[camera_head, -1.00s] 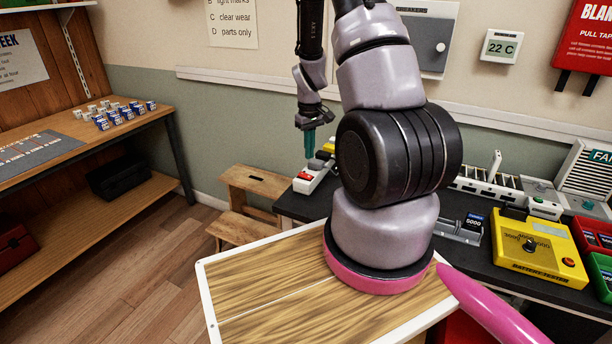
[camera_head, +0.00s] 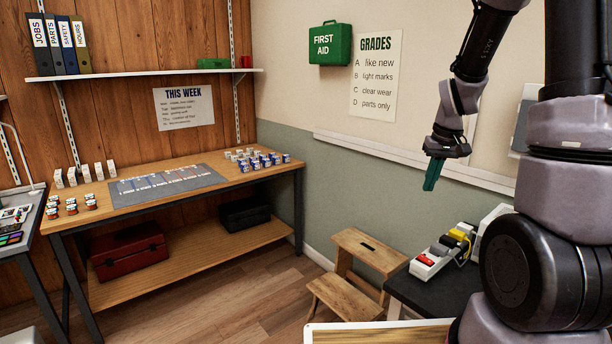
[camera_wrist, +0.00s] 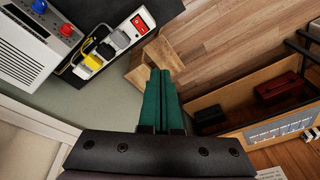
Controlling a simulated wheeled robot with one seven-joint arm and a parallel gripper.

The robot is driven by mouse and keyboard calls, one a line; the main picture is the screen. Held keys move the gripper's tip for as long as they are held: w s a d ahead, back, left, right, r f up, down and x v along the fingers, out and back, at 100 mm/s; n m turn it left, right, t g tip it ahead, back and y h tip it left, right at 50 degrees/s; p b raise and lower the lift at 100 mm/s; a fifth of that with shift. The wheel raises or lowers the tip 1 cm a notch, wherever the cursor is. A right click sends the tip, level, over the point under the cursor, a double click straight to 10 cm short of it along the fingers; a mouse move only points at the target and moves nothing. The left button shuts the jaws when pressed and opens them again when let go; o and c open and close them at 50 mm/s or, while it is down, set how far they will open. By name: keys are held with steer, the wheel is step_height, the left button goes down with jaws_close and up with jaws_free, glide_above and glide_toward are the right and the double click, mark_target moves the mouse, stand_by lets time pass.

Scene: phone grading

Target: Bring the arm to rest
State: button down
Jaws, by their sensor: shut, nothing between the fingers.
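My gripper (camera_head: 432,174) hangs in the air in front of the wall, right of centre in the head view, its green fingers pointing down. It is clear of every surface. In the wrist view the green fingers (camera_wrist: 163,98) lie together with nothing between them. My arm runs up from the gripper and out of the top of the head view, and its thick lower links fill the right side.
A wooden step stool (camera_head: 345,291) stands on the floor below the gripper. A dark bench (camera_head: 435,294) with a white device with a red switch (camera_head: 425,262) is beside it. A long wooden workbench (camera_head: 240,183) stands left. A first aid box (camera_head: 331,44) hangs on the wall.

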steer(key=s+a+r+m+t, duration=0.2)
steer(key=s+a+r, duration=0.2)
steer(key=s+r, duration=0.5)
steer(key=s+a+r+m+t+y, duration=0.1)
steer(key=s+a+r, duration=0.3)
steer(key=s+r, duration=0.5)
step_height(320, 180, up, 3)
steer(key=shift+s+a+f+m+t, duration=0.25)
steer(key=shift+m+t, duration=0.15)
steer(key=shift+t, duration=0.5)
steer(key=shift+d, duration=0.15)
